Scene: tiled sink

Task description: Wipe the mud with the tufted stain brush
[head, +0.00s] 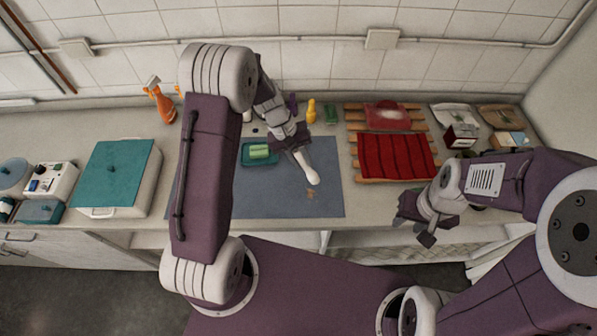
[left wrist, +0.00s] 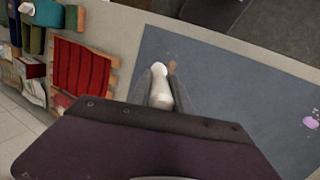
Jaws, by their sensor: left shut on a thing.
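My left gripper (head: 297,150) is shut on the tufted stain brush (head: 307,171), which has a white rounded body and points down toward the front of the blue-grey mat (head: 265,198). In the left wrist view the brush (left wrist: 160,88) sits between the fingers; its bristles cannot be made out. The mud (head: 311,191) is a small brown patch on the mat just beyond the brush's end, and it also shows in the left wrist view (left wrist: 173,66). I cannot tell whether the brush touches the mat. My right gripper (head: 427,232) hangs at the counter's front edge, its fingers unclear.
A green tray (head: 246,162) with light green pieces lies behind the mat's middle. A purple spot (left wrist: 310,122) marks the mat. A teal-lidded box (head: 116,172) stands left, a red cloth (head: 394,156) on a wooden rack right, an orange spray bottle (head: 163,102) at the back.

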